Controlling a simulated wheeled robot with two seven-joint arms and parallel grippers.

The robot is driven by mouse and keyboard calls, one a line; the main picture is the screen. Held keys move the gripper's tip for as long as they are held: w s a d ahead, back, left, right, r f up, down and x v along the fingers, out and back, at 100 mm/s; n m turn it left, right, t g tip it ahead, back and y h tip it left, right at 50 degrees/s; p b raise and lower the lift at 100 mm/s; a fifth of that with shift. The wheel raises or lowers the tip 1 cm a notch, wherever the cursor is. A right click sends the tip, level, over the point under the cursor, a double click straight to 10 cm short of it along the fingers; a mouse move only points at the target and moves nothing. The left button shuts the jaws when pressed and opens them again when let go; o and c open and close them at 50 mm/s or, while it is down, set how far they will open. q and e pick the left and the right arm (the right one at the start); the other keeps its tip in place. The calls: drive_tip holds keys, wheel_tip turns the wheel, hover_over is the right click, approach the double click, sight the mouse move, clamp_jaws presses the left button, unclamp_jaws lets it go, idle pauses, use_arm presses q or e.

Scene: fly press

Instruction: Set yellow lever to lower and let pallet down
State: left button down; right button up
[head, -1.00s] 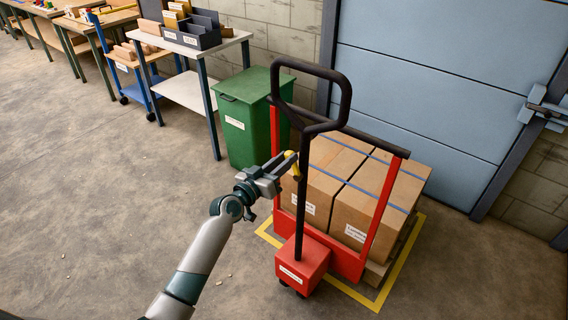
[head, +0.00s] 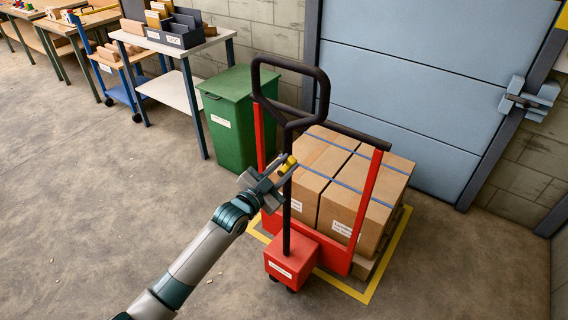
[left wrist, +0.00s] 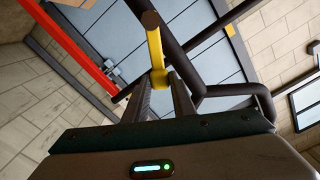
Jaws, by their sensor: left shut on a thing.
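The yellow lever (head: 289,162) sits on the black handle shaft of the red pallet truck (head: 291,260). In the left wrist view the lever (left wrist: 155,50) runs up from between the fingertips to a dark round end. My left gripper (head: 282,170) is shut on the lever; the left wrist view shows its fingers (left wrist: 158,86) on either side of the lever's yellow end. The pallet (head: 362,268) is under the truck's load of cardboard boxes (head: 350,190), mostly hidden by the boxes and red frame. I cannot tell its height off the floor. My right gripper is not in view.
The load stands within a yellow floor outline (head: 365,296). A green bin (head: 228,125) stands close behind the truck at left. A blue door (head: 410,90) is behind the load. Open concrete floor lies at left and front.

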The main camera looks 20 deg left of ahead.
use_arm(q)
drive_tip(key=shift+s+d+f+m, duration=0.1)
drive_tip(key=shift+d+f+m, duration=0.05)
drive_tip(key=shift+m, duration=0.15)
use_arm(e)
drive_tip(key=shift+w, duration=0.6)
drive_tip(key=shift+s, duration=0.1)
use_arm(q)
drive_tip(key=c, duration=1.5)
unclamp_jaws()
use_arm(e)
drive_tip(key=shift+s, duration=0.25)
